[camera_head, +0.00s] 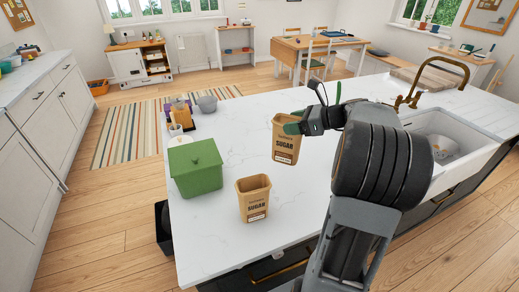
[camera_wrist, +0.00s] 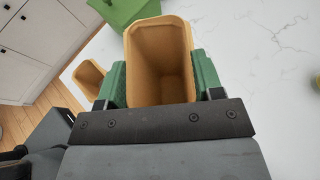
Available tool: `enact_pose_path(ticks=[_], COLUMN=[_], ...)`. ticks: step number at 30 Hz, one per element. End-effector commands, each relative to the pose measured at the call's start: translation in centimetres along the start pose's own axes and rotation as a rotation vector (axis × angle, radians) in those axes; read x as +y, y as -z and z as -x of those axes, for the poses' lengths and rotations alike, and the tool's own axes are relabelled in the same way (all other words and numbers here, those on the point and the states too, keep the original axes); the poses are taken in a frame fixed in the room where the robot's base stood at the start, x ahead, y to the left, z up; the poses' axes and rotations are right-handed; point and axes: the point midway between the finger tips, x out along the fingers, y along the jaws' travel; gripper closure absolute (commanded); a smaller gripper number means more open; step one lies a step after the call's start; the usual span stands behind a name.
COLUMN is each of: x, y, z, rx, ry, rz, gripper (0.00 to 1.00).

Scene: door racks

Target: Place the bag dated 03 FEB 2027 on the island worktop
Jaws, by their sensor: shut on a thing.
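A tan sugar bag (camera_head: 285,139) is between the green fingers of my gripper (camera_head: 290,127), over or on the white island worktop (camera_head: 225,238). The wrist view shows the same bag (camera_wrist: 160,62) with its open top toward the camera and my gripper (camera_wrist: 162,85) shut on it from both sides. I cannot tell whether its base touches the worktop. A second tan sugar bag (camera_head: 253,198) stands upright on the worktop nearer the front; it also shows in the wrist view (camera_wrist: 88,78). Both have a small printed label low on the front, too small to read a date.
A green lidded box (camera_head: 195,167) stands left of the bags. A white sink (camera_head: 455,135) with a brass tap (camera_head: 432,80) is at right. The worktop's middle is clear.

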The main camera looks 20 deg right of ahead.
Motion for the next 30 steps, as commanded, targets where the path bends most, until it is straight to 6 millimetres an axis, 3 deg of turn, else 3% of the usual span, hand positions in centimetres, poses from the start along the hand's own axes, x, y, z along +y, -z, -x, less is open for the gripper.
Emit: enact_pose_path(ticks=[9,15,26,30], x=[-3.1,-4.2,-4.8,-5.0], y=[0.3,2.5,3.8,5.3], z=[-7.6,-11.1,-13.7,-14.7], rx=[0.002,0.001,0.001,0.002], ry=[0.000,0.002,0.001,0.001], rz=[-0.005,-0.006,-0.002,-0.007], gripper=[0.88,0.88,0.88,0.88])
